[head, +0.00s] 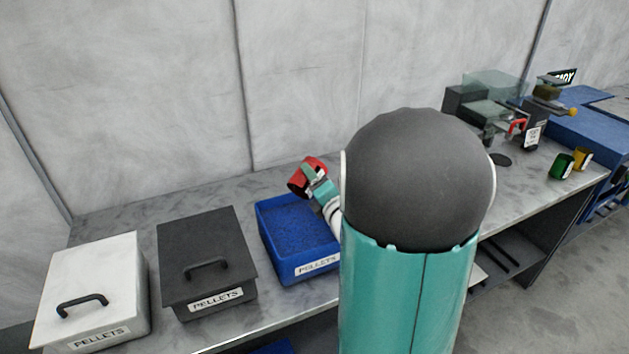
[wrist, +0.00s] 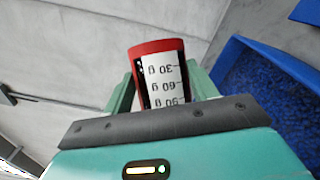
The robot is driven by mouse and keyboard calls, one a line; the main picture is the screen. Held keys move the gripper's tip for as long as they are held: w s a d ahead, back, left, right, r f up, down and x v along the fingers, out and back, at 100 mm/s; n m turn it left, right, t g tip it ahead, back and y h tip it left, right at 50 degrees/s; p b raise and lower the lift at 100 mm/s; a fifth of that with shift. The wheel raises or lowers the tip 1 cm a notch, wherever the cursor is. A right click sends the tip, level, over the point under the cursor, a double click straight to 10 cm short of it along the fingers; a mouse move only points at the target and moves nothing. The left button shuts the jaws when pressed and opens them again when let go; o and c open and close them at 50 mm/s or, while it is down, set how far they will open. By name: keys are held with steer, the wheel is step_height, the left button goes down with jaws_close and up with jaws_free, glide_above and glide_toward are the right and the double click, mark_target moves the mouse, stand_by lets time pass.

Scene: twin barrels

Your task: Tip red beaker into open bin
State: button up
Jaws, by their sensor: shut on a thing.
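The red beaker (head: 306,177) is tilted above the back part of the open blue bin in the head view. My gripper (head: 315,179) is shut on it. The open blue bin (head: 290,270) is labelled PELLETS and holds blue pellets. It also shows at the right of the wrist view (wrist: 232,52). The beaker's contents are hidden.
Left of the open bin stand a lidded dark bin (head: 207,258) and a lidded white bin (head: 93,290), both labelled PELLETS. A green cup (head: 562,166), a yellow cup (head: 582,158) and a machine (head: 490,105) stand at the right. My arm hides the middle of the bench.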

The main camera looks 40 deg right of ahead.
mark_target(314, 163)
stand_by(0.4)
steer(key=shift+r+m+g, duration=0.5)
steer(key=shift+r+m, duration=0.05)
steer(key=shift+m, duration=0.45)
steer(key=shift+r+m+g+y, duration=0.45)
steer(key=shift+m+g+y, duration=0.2)
steer(key=shift+m, duration=0.55)
steer(key=shift+r+m+g+y, duration=0.3)
steer(key=shift+m+g+y, duration=0.2)
steer(key=shift+m, duration=0.4)
steer(key=shift+r+m+g+y, duration=0.65)
steer(key=shift+m+y, duration=0.1)
steer(key=shift+m, duration=0.35)
steer(key=m+y, duration=0.1)
steer(key=r+m+g+y, duration=0.1)
steer(key=shift+m, duration=0.4)
steer(key=shift+r, duration=0.1)
